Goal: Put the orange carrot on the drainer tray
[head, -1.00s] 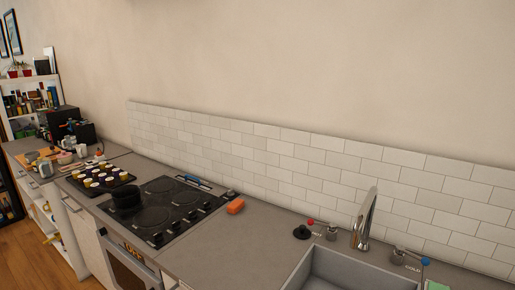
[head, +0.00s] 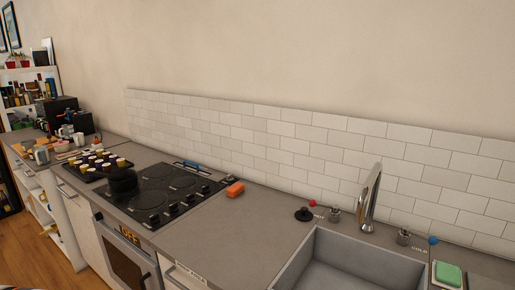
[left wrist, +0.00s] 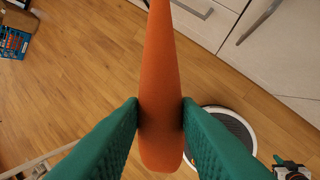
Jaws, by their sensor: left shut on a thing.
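In the left wrist view the orange carrot (left wrist: 160,80) stands out large in the middle, its narrow end toward the top of the picture. The two green fingers of my left gripper (left wrist: 160,118) are shut on its thicker part, one on each side. The carrot is held above the wooden floor. I cannot make out the drainer tray in these frames.
In the head view a sink (head: 352,262) with a tap (head: 370,198) is at the lower right, with a green sponge (head: 448,274) beside it. A stove (head: 158,194) holds a black pot (head: 122,181).

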